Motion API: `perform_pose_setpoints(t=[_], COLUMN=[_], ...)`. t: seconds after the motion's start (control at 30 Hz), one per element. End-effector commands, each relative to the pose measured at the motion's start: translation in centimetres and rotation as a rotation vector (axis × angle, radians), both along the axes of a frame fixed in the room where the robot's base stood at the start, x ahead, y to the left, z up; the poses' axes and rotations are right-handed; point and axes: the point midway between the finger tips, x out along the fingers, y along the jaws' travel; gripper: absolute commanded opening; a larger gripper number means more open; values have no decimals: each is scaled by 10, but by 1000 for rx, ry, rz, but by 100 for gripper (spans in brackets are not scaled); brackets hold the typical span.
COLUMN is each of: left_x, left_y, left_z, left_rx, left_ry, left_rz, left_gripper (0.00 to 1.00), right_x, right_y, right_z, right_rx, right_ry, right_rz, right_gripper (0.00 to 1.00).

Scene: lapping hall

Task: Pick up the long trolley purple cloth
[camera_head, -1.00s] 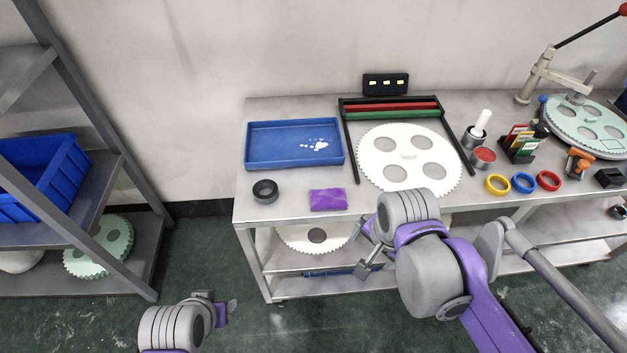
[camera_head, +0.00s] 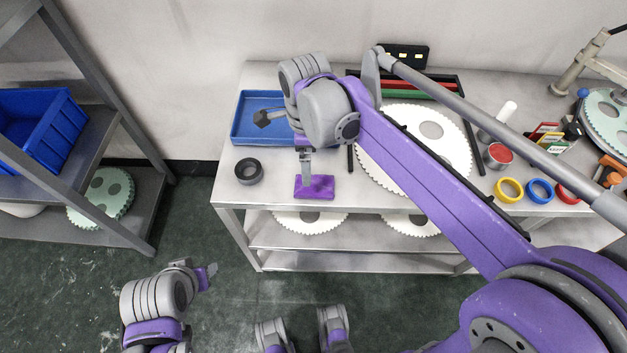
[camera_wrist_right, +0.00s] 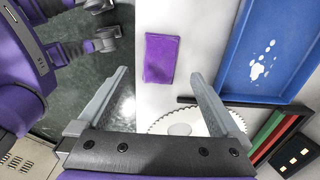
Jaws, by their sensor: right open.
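The purple cloth (camera_head: 314,188) lies flat, folded into a small rectangle, near the front edge of the long trolley (camera_head: 238,197). My right gripper (camera_head: 285,140) reaches over the trolley from the right and is open, with nothing between its fingers. In the head view, one finger overlaps the cloth's back edge; I cannot tell whether it touches. In the right wrist view, the cloth (camera_wrist_right: 161,58) shows whole, beyond and between the spread fingertips (camera_wrist_right: 158,72). My left gripper (camera_head: 207,273) is low over the floor, away from the trolley; its jaws are unclear.
A large white toothed disc (camera_head: 452,150) lies to the right. A shelf rack with a blue bin (camera_head: 45,130) stands at the left.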

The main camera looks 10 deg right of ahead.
Motion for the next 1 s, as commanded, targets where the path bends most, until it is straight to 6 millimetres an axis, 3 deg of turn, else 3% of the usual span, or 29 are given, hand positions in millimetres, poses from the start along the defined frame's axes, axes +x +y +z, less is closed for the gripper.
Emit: perform_pose_setpoints(t=[0.1,0.37,0.63,0.93,1.0], left_x=[0,-1,-1,-1,-1], left_y=[0,0,0,0,0], left_z=[-4,-7,-13,-13,-13], left_rx=[0,0,0,0,0], left_ry=[1,2,4,4,4], left_rz=[0,0,0,0,0], left_gripper=[50,50,50,50,50], right_x=[0,0,-1,-1,-1], right_y=[0,-2,-6,-5,-5], right_z=[-21,-42,-81,-86,-86], right_rx=[0,0,1,1,1], right_ry=[0,-1,-1,-1,-1], right_rz=[0,0,2,2,2], right_gripper=[100,100,100,100,91])
